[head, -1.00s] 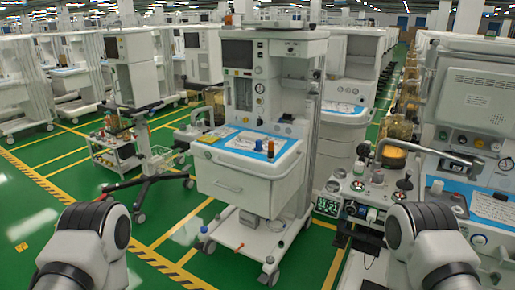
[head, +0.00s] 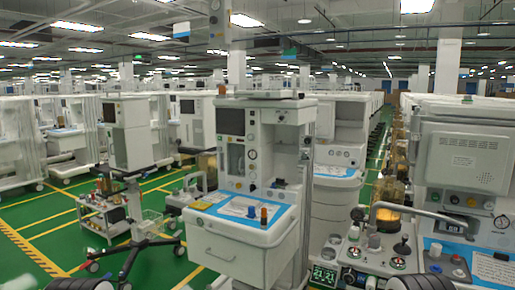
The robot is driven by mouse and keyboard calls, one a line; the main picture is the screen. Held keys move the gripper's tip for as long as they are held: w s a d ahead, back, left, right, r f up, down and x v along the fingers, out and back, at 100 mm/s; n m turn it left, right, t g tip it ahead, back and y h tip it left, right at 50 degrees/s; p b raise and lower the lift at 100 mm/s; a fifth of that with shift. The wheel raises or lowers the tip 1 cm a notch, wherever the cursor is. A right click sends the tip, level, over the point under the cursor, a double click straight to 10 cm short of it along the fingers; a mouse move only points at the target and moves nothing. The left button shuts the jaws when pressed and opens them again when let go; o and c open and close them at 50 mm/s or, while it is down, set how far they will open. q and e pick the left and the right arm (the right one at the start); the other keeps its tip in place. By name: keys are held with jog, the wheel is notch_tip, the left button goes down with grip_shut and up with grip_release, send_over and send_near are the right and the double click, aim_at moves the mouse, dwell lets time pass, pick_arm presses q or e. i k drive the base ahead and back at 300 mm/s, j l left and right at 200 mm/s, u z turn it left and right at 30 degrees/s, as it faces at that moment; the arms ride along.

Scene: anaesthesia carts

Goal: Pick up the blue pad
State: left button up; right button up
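A blue pad (head: 213,203) lies flat on the work surface of the white anaesthesia cart (head: 222,245) in the middle of the head view. White printed sheets and a few small items, including an orange-topped one, rest on it. Another blue pad (head: 459,259) lies on the machine at the right, partly under a white sheet. Which pad is meant I cannot tell. Only dark parts of my arms show at the bottom left and bottom right edges. Neither of my grippers is in view.
A monitor stand on wheels (head: 128,222) and a low trolley with bottles (head: 104,215) stand left of the middle cart. The machine at the right (head: 462,165) stands close by, with a curved metal pipe in front. Green floor (head: 28,222) is clear at the left.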

aim_at(251, 214)
jog(key=i+j+u, duration=0.1)
jog(key=i+j, duration=0.15)
jog(key=i, duration=0.85)
jog(key=i+j+u, duration=0.1)
jog(key=i, duration=1.05)
